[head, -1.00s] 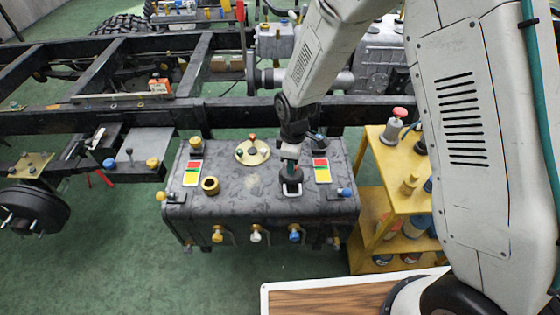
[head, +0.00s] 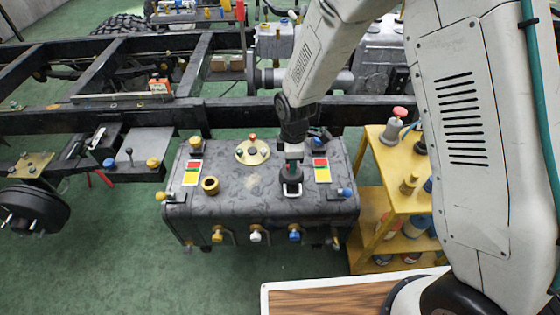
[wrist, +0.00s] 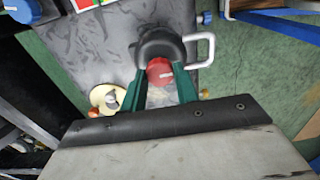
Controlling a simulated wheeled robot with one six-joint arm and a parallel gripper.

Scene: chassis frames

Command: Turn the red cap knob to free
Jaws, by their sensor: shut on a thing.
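The red cap knob (wrist: 159,71) shows in the wrist view, round with a pale line across its face. It sits on a black neck (wrist: 160,45) with a pale metal loop at its side. My gripper (wrist: 160,82) has its two green fingers on either side of the knob, shut on it. In the head view my gripper (head: 292,167) points down over the black neck (head: 291,188) on top of the dark tank (head: 240,205). The knob itself is hidden there. A red, yellow and green card (head: 321,170) lies right of the neck.
A brass ring fitting (head: 210,185), a pale round plate (head: 252,151) with small knobs and a second coloured card (head: 191,173) are on the tank top. A yellow shelf (head: 372,165) with bottles stands close at right. A black chassis rail (head: 235,112) runs behind.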

